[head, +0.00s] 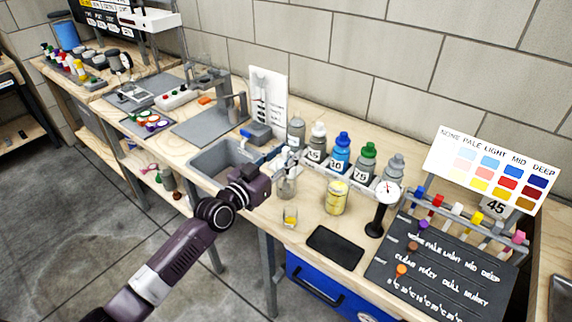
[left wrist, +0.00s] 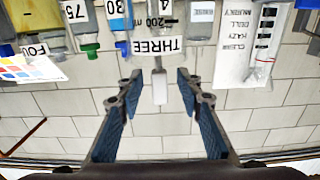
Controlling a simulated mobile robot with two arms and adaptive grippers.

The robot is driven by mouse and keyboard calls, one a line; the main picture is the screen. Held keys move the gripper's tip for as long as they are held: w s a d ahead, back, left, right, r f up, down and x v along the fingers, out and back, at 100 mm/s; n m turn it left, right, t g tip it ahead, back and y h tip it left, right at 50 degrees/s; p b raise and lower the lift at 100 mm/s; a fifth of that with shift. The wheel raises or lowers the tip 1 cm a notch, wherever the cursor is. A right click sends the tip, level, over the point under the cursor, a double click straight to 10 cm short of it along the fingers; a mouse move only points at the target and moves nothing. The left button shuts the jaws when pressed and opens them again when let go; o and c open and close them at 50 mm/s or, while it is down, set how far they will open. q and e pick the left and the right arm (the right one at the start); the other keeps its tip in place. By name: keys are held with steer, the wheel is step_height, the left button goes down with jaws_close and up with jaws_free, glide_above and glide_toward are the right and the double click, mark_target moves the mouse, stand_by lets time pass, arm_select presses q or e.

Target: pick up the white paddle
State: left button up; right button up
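A small white block on a thin stem, which looks like the white paddle (left wrist: 159,88), shows in the left wrist view. It lies in the gap between the tips of my left gripper (left wrist: 158,82), with space visible on both sides. The wrist picture is upside down. In the head view my left gripper (head: 279,160) is over the bench, beside a clear jar (head: 287,187). Its dark fingers with blue pads are spread apart and empty. My right gripper is not in view.
Several bottles, including a blue one (head: 340,153) and a green-capped one (head: 366,163), stand in a row behind. A sink (head: 207,160) is left.

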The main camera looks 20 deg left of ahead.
arm_select(q)
jaws_close()
steer(key=shift+r, duration=0.1)
